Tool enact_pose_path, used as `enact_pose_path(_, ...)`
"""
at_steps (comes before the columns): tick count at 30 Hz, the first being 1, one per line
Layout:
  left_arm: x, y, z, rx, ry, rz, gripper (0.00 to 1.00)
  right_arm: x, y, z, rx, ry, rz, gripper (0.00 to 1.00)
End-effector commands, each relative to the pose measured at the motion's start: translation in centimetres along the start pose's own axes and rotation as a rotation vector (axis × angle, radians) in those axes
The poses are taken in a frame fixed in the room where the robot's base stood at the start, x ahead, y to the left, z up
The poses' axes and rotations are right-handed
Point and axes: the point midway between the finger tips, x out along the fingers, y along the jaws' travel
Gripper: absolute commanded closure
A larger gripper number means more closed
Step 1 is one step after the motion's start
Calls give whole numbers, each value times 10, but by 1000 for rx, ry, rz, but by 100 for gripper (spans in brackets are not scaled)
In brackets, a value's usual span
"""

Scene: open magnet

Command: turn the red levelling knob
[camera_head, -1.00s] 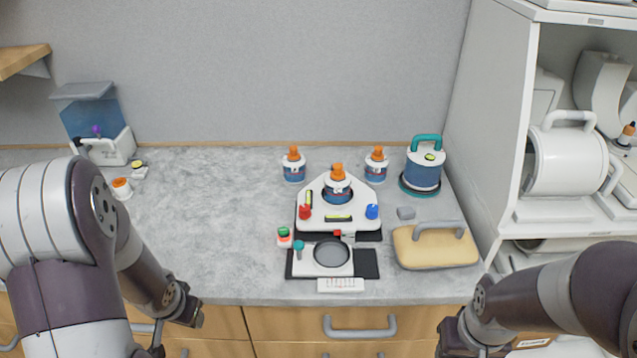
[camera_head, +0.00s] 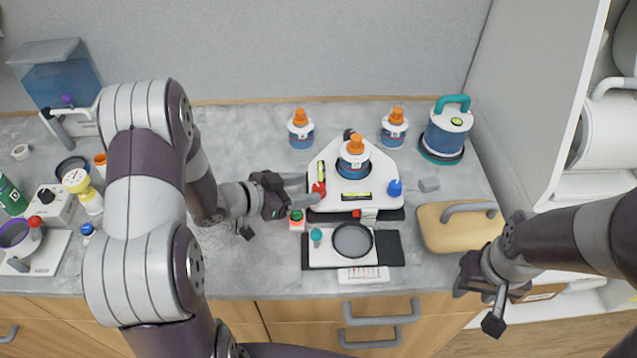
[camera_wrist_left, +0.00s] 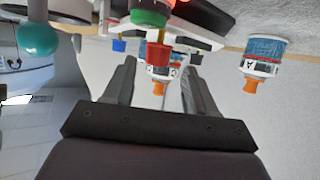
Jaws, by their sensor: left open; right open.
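The red levelling knob (camera_head: 318,188) sits at the left corner of the white triangular plate (camera_head: 378,203). My left gripper (camera_head: 304,189) reaches in from the left, open, with its fingertips close beside the knob. In the left wrist view the red knob (camera_wrist_left: 159,54) appears between the two open fingers (camera_wrist_left: 157,66), partly overlapped by a green-and-red button. I cannot tell whether a finger touches it. A blue knob (camera_head: 394,187) is at the plate's right corner. My right gripper (camera_head: 493,300) is open and empty at the lower right, in front of the counter.
An orange-capped bottle (camera_head: 354,160) stands on the plate; others stand behind. The green-and-red button (camera_head: 297,217) is just below my left gripper. A teal knob (camera_head: 316,235) and round dark dish (camera_head: 352,240) are in front. A tan handled pad (camera_head: 433,231) lies right.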

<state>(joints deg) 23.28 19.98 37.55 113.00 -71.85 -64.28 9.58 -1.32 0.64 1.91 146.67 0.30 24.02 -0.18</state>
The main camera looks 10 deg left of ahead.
Motion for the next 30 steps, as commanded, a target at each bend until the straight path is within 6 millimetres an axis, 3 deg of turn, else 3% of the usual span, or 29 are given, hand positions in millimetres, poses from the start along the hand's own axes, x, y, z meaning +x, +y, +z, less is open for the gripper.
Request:
enact_pose_path(3, 24, 1, 0, 1, -1, 4, 44, -2, 0, 0, 0, 0, 0, 57)
enact_pose_path(7, 40, 0, -1, 2, 0, 0, 44, -4, 0, 0, 0, 0, 0, 57)
enact_pose_path(18, 48, 0, 0, 1, -1, -2, 44, -4, 0, 0, 0, 0, 0, 57)
enact_pose_path(23, 48, 0, 0, 1, -1, -2, 95, -4, 0, 0, 0, 0, 0, 57)
enact_pose_path(30, 48, 0, -1, 5, -1, 9, 95, -5, 0, -1, 0, 0, 0, 57)
